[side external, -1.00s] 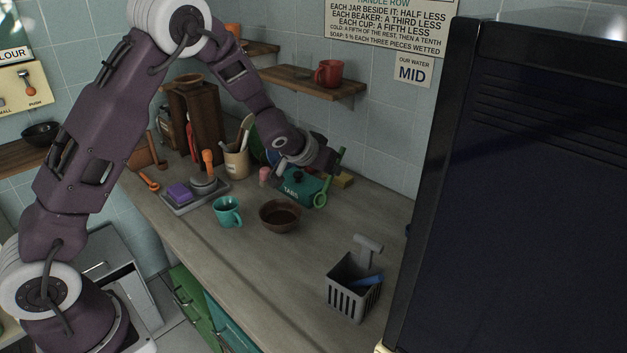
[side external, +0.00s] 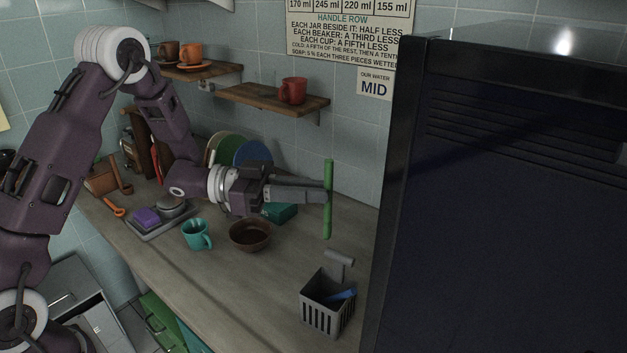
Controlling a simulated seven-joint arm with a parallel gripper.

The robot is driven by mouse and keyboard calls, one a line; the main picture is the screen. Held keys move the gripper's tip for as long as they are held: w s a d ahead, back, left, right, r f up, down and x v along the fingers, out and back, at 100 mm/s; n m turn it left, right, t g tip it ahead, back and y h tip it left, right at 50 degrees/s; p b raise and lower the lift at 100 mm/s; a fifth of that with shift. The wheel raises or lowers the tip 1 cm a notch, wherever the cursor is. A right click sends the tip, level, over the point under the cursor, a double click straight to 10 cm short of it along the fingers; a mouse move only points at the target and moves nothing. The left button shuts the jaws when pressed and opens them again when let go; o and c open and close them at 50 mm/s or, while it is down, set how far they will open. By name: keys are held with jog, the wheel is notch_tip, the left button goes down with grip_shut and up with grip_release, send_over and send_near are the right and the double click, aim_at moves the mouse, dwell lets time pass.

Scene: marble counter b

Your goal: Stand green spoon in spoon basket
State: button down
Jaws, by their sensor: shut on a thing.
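The green spoon (side external: 328,222) is held upright in the air by my gripper (side external: 322,191), which is shut on it around mid-length. I see the spoon as a narrow green bar; which end is the bowl, I cannot tell. The grey slotted spoon basket (side external: 316,318) stands on the counter at the lower middle right. A blue thing (side external: 343,295) leans inside it, and a grey T-shaped piece (side external: 339,263) rises at its back. My gripper and the spoon are above and behind the basket in the picture, clear of it.
A brown bowl (side external: 250,236), a teal mug (side external: 197,234) and a teal box (side external: 279,212) are left of the basket. A large dark cabinet (side external: 510,200) stands close on the right. A shelf with a red mug (side external: 293,91) hangs above. The counter in front of the bowl is clear.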

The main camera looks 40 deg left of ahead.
notch_tip(320, 180, down, 13)
jog(key=shift+f, duration=0.15)
dwell(0.8)
jog(key=c, duration=1.3)
grip_release()
jog(key=shift+c, duration=0.2)
jog(key=v, duration=0.7)
